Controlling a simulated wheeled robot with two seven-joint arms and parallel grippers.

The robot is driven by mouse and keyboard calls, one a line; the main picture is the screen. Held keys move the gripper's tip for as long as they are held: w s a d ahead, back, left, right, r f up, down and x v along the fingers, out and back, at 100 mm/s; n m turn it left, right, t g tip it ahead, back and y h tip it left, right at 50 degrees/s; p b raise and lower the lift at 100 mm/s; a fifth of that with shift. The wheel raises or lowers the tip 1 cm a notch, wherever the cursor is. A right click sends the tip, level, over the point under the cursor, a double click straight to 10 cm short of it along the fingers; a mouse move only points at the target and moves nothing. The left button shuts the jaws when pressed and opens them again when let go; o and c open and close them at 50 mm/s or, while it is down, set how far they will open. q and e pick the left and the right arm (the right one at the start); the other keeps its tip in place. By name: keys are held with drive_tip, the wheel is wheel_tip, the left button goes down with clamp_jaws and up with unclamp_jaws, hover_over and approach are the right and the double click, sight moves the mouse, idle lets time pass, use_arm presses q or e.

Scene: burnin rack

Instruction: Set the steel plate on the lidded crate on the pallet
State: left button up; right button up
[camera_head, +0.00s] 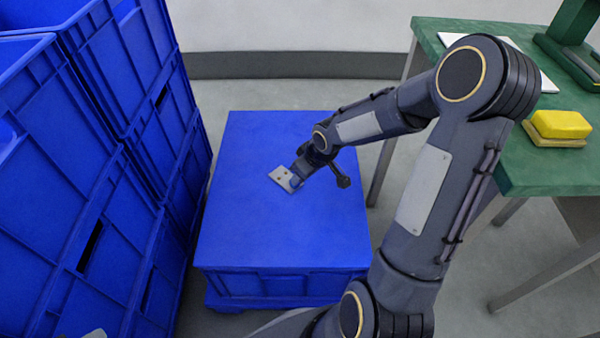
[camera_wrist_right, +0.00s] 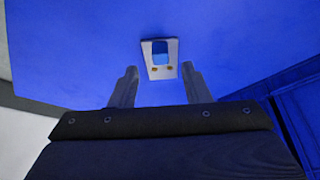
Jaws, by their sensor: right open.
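The crate stands on a low blue base, likely the pallet (camera_head: 225,302). My right gripper (camera_head: 298,179) is just above the lid beside the plate. In the right wrist view its fingers (camera_wrist_right: 160,78) are spread and empty, with the plate (camera_wrist_right: 160,72) just beyond the fingertips and bare lid (camera_wrist_right: 70,45) around it. My left gripper is not in view.
Tall stacked blue crates (camera_head: 120,130) stand close on the left. A green table (camera_head: 480,120) on the right holds a yellow block (camera_head: 561,124), a white sheet and a green stand (camera_head: 572,45). Most of the lid is clear, and grey floor shows between.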

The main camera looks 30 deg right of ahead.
drive_tip(key=s+a+r+m+p, duration=0.2)
drive_tip(key=s+a+r+p, duration=0.15)
drive_tip(key=s+r, duration=0.95)
drive_tip(key=s+a+r+m+t+y+b, duration=0.1)
drive_tip(key=s+a+r+m+y, duration=0.1)
drive_tip(key=s+a+r, duration=0.3)
drive_tip(key=s+a, duration=0.1)
drive_tip(key=s, duration=0.2)
drive_tip(key=shift+s+a+y, duration=0.25)
drive_tip(key=shift+s+y, duration=0.05)
drive_tip(key=shift+y, duration=0.1)
drive_tip(key=shift+r, duration=0.15)
wheel_tip(320, 180, up, 29)
drive_tip(key=p, duration=2.9)
